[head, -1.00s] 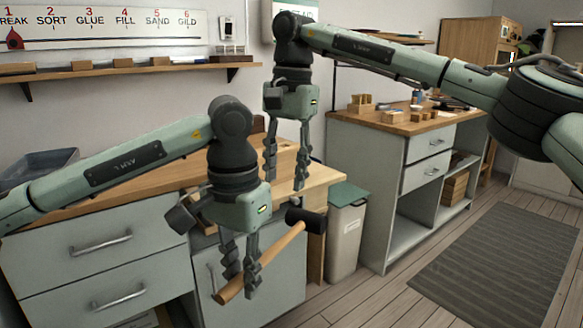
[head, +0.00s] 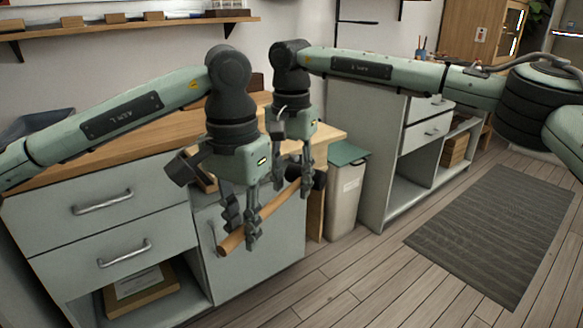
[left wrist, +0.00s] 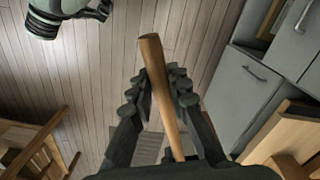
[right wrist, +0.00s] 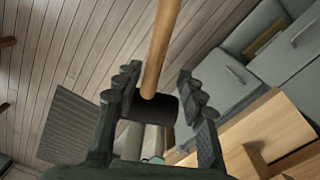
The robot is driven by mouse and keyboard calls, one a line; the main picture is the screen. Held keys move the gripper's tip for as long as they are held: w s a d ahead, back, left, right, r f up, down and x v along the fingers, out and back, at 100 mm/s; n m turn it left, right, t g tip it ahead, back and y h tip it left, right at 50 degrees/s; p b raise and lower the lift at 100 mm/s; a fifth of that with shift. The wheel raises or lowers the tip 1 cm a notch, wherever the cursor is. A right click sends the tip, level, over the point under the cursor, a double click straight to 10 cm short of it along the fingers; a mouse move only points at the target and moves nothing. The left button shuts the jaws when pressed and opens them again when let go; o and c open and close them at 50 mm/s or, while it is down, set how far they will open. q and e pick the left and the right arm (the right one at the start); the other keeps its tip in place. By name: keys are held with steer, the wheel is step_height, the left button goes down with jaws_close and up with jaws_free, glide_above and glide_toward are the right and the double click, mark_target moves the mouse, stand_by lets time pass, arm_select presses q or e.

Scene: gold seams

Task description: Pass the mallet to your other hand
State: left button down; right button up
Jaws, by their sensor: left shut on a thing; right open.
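The mallet has a wooden handle and a dark cylindrical head. In the head view its handle (head: 270,217) slants up to the right from my left gripper (head: 241,222), which is shut on it near the free end. My right gripper (head: 290,170) is open at the mallet's head end, and its arm partly hides that end. In the right wrist view the handle (right wrist: 163,45) runs between the open fingers (right wrist: 158,92), and the black mallet head (right wrist: 152,108) lies between and below the fingertips. In the left wrist view the handle (left wrist: 165,95) passes between the left fingers (left wrist: 160,85).
A grey cabinet with a wooden top (head: 110,145) stands behind and below the grippers. A bin with a green lid (head: 346,185) is to the right, near a second grey cabinet (head: 425,160). A dark mat (head: 490,230) lies on open wooden floor.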

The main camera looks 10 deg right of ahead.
arm_select(q)
steer(key=shift+d, duration=0.1)
arm_select(e)
steer(key=shift+a, duration=0.1)
jaws_close()
arm_select(q)
steer(key=c, duration=1.4)
jaws_free()
steer(key=shift+o, duration=0.2)
